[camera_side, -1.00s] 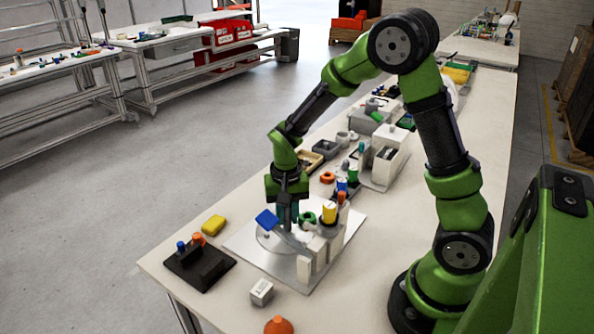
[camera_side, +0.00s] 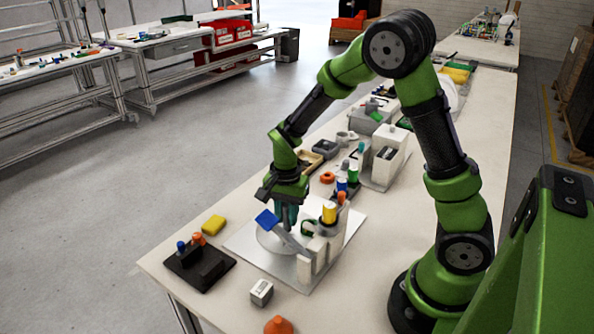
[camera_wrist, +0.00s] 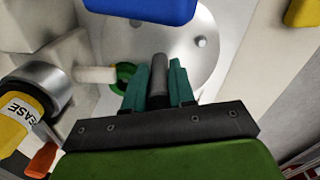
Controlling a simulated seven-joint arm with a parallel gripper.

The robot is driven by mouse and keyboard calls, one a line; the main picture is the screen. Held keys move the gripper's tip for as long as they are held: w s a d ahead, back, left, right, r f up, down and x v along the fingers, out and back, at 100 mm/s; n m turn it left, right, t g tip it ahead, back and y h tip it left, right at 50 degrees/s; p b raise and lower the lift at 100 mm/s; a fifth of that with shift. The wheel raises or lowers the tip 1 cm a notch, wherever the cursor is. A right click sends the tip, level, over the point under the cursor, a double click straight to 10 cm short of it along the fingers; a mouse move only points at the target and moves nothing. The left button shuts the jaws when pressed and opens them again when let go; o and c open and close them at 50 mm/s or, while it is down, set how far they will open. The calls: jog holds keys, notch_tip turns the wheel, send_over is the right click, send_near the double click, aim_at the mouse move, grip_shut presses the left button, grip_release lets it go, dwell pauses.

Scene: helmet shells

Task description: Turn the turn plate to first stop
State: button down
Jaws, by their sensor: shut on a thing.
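The turn plate is a pale grey disc (camera_side: 268,240) on a flat light base; in the wrist view its disc (camera_wrist: 205,50) carries a small metal pin (camera_wrist: 200,41). My gripper (camera_side: 287,217) is above the plate with its fingers pointing down. In the wrist view its teal fingers (camera_wrist: 156,88) are closed on a dark upright peg (camera_wrist: 158,72) at the disc. The peg's foot is partly hidden. A green ring (camera_wrist: 123,78) lies beside the fingers, at the end of a white arm (camera_wrist: 95,75).
A blue flap (camera_side: 267,220) on a grey bar stands close to my gripper. White blocks and a yellow grease container (camera_side: 329,212) stand to the right.

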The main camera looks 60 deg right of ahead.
jog(key=shift+r+m, duration=0.1)
jog(key=shift+m, duration=3.2)
jog(key=c, duration=0.9)
grip_release()
jog(key=shift+c, duration=0.2)
notch_tip(320, 180, up, 17)
